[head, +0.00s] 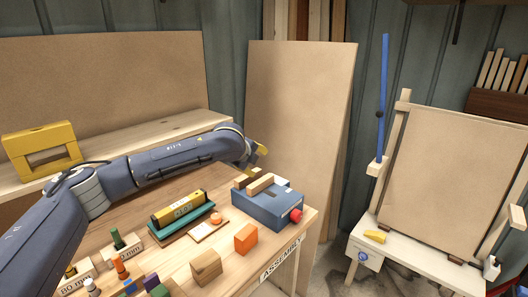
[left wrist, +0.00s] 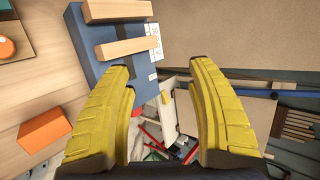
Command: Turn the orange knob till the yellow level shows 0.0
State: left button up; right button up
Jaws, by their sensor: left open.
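The yellow level (head: 165,218) lies on a teal base (head: 187,233) on the workbench in the head view. Its display is too small to read with certainty. The orange knob (head: 215,217) sits on a small pale board (head: 203,235) just right of the level. It also shows in the left wrist view, cut by the left edge (left wrist: 6,47). My left gripper (head: 261,150) is above and beyond the blue box, away from the knob and apart from the level. In the left wrist view its yellow fingers (left wrist: 163,72) are wide apart with nothing between them. My right gripper is not seen.
A blue box (head: 262,207) with wooden bars and a red knob (head: 296,215) stands right of the orange knob. An orange block (head: 246,238) and a wooden block (head: 206,265) stand in front. Several pegs (head: 119,268) stand at the front left.

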pick_arm(q)
jog(key=shift+t+h, duration=0.7)
jog(key=shift+t, duration=0.2)
jog(key=shift+w+d+r, duration=0.55)
jog(key=shift+w+r, duration=0.05)
jog(key=shift+r, duration=0.15)
jog(key=shift+w+d+r, duration=0.5)
jog(key=shift+w+r, duration=0.05)
jog(key=shift+r, duration=0.15)
jog(key=shift+s+f, duration=0.1)
jog(key=shift+f, duration=0.5)
jog(key=shift+c, duration=1.3)
jog(key=m+g+y, duration=0.6)
jog(key=m+g, duration=0.1)
jog(key=m, duration=0.1)
send_near(216, 216)
jog(key=x, duration=1)
